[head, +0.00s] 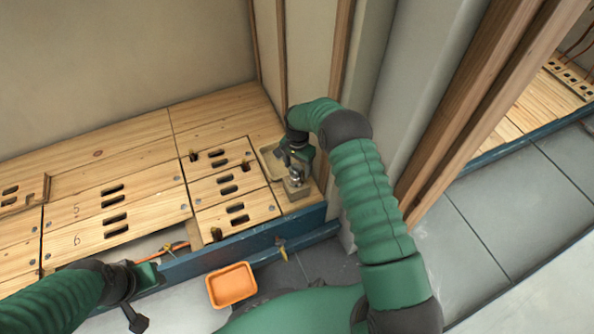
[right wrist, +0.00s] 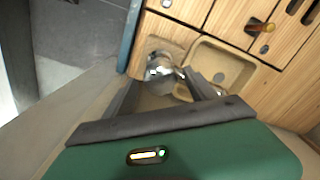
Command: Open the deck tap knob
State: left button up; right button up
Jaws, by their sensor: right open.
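The deck tap (head: 295,183) is a small shiny metal fitting at the right front corner of the wooden deck. Its round chrome knob (right wrist: 160,68) shows in the right wrist view. My right gripper (head: 291,164) is over the tap, pointing down. In the right wrist view its two dark fingers are spread, with the metal fitting between and just beyond their tips; I cannot tell whether they touch it. My left gripper (head: 148,276) is low at the left, by the open gap in the deck front; its fingers are not clear.
A shallow tan basin (right wrist: 222,65) is set in the deck beside the tap. Slotted wooden panels (head: 115,205) cover the deck. A blue beam (head: 240,249) runs along its front edge. An orange tray (head: 232,286) sits below. Walls and a wooden post (head: 480,90) stand close to the right arm.

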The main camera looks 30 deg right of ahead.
jog(key=shift+f, duration=0.15)
jog(key=shift+a, duration=0.2)
jog(key=shift+a+r, duration=0.15)
jog(key=shift+r, duration=0.05)
jog(key=c, duration=1.4)
pick_arm(q)
jog(key=shift+a, duration=0.2)
